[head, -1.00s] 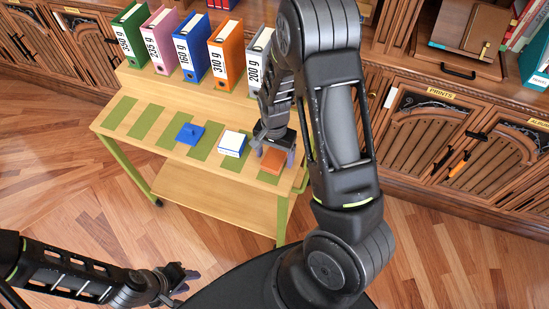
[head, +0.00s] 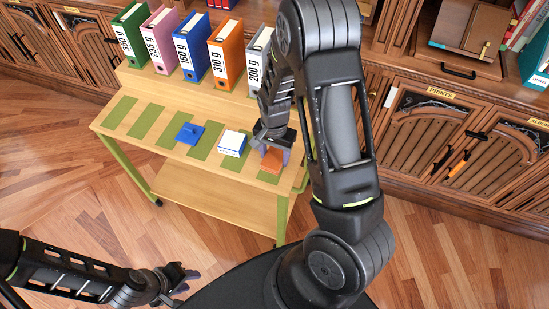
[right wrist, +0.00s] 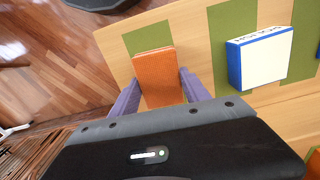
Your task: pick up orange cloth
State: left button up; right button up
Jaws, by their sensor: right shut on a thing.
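The orange cloth (head: 271,161) is a flat folded block at the right end of the wooden cart's strip of green pads. My right gripper (head: 272,154) is over it, with fingers on two opposite sides. In the right wrist view the orange cloth (right wrist: 158,77) sits between the purple fingers (right wrist: 158,88), and the gripper is shut on it. Whether the cloth is clear of the cart top cannot be told. My left gripper (head: 186,281) is low at the left, away from the cart, and its finger gap is unclear.
On the cart (head: 218,189) a white and blue box (head: 232,142) stands just left of the cloth, and a blue object (head: 190,133) farther left. Several binders (head: 228,58) stand on the raised back shelf. Wooden cabinets (head: 465,150) line the back; open floor lies in front.

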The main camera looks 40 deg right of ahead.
aim_at(275, 156)
jog(key=c, duration=0.5)
notch_tip(275, 156, up, 10)
dwell(0.5)
dwell(0.4)
jog(key=o, duration=0.7)
jog(key=c, duration=0.6)
jog(key=shift+o, duration=0.2)
jog(key=w+a+r+n, duration=0.9)
jog(key=w+a+n, duration=0.1)
jog(key=a+n, duration=0.1)
jog(key=shift+w+a+r+n, duration=0.2)
jog(key=shift+a+r+n, duration=0.2)
jog(key=shift+a, duration=0.2)
